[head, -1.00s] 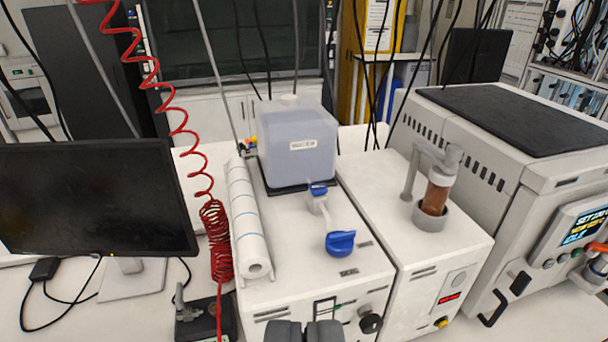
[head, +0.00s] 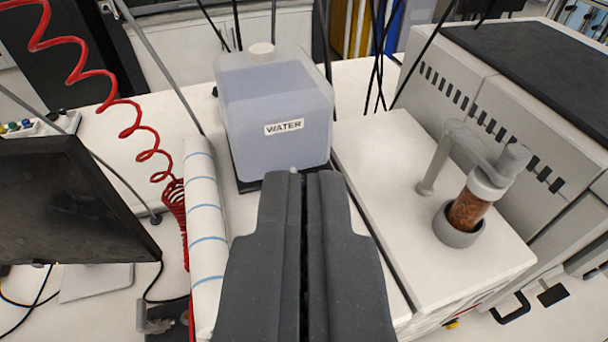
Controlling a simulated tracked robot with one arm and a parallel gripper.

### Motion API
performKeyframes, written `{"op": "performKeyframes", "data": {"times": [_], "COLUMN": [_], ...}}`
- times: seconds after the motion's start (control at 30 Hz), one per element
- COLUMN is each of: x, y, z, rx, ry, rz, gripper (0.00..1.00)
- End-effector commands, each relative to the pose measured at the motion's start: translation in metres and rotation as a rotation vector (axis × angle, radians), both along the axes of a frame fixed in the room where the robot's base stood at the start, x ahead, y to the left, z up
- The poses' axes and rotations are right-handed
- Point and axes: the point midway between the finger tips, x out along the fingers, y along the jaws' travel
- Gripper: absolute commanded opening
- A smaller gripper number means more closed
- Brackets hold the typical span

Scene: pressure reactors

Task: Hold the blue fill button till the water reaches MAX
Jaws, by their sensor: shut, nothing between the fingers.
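My gripper (head: 308,178) fills the lower middle of the head view, its two dark grey fingers shut together with nothing between them. A translucent tank labelled WATER (head: 278,105) with a white cap stands just beyond the fingertips, on a dark base. The tank looks bluish, with a fill line near its upper part; I cannot make out a MAX mark. The blue fill button is not visible; my gripper hides most of the white unit top in front of the tank, where blue-handled parts showed earlier.
A white paper roll (head: 206,235) lies left of my gripper, with a red coiled hose (head: 150,140) beside it. A monitor (head: 70,200) stands at the far left. On the right unit is a brown-filled cylinder (head: 468,210) in a grey cup, under a grey arm. A large machine (head: 520,110) stands behind it.

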Motion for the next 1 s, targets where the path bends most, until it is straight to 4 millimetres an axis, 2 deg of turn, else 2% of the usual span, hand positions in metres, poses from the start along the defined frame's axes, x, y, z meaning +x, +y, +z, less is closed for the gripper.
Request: {"op": "performKeyframes", "data": {"times": [0.23, 0.37, 0.47, 0.67, 0.8, 1.0], "x": [0.003, 0.023, 0.051, 0.117, 0.157, 0.204], "y": [0.0, 0.002, 0.003, 0.002, 0.001, -0.001], "z": [0.001, 0.0, -0.004, -0.028, -0.052, -0.093], "rx": [0.006, 0.042, 0.097, 0.238, 0.334, 0.461], "ry": [0.006, 0.045, 0.103, 0.257, 0.364, 0.51], "rz": [0.003, 0.017, 0.035, 0.062, 0.065, 0.046], "gripper": [0.0, 0.0, 0.0, 0.0, 0.0, 0.0]}}
